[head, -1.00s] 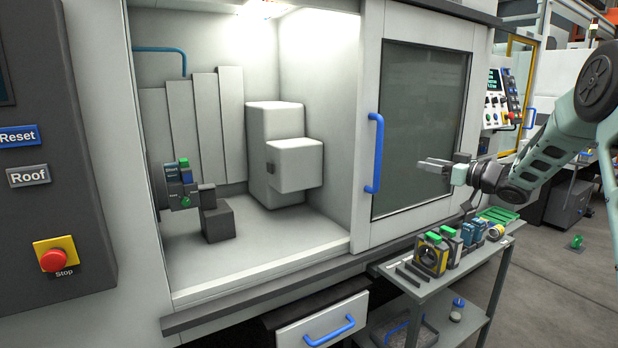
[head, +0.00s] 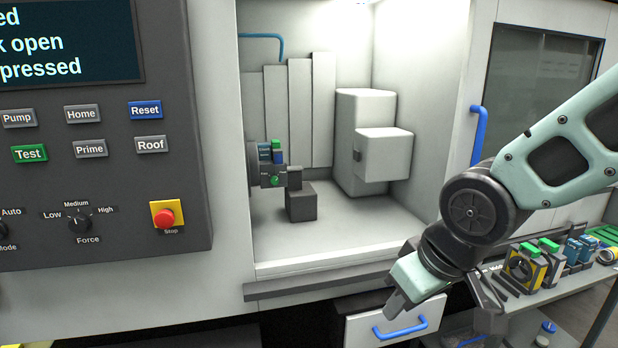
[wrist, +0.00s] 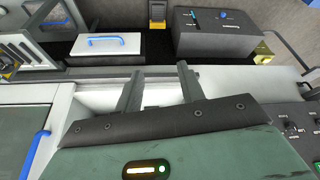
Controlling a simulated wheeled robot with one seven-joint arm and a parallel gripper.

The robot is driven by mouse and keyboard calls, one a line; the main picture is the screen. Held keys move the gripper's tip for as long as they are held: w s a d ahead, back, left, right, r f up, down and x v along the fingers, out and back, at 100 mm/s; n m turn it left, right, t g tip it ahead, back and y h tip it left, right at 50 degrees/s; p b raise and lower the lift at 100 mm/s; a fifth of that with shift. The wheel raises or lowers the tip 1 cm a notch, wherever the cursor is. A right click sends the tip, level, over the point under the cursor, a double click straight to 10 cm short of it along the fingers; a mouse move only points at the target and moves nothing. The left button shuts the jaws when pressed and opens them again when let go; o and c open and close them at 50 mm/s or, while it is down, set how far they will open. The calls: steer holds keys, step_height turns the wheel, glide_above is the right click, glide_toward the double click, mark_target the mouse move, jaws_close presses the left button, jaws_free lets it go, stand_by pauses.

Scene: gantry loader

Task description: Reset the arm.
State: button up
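My gripper (head: 396,304) hangs low in front of the machine, beside the drawer at the bottom, with its fingers pointing down. In the wrist view my gripper (wrist: 160,70) shows two dark fingers standing well apart with nothing between them. My arm comes in from the right and bends down at a dark round joint. A blue Reset button (head: 145,110) is on the dark control panel (head: 110,200) at the left, well away from my gripper.
The machine's chamber is open, with a dark block (head: 301,203) inside. A drawer (head: 362,332) with a blue handle is below. The sliding door with blue handle (head: 478,135) is behind my arm. A cart (head: 560,292) with several small parts stands at the right.

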steer(key=s+f+n+g+h, duration=0.1)
steer(key=s+g, duration=0.3)
steer(key=s, duration=1.1)
steer(key=shift+s+f+n, duration=0.3)
steer(key=shift+f+n, duration=0.05)
steer(key=shift+n, duration=0.15)
steer(key=shift+a, duration=0.1)
stand_by(1.5)
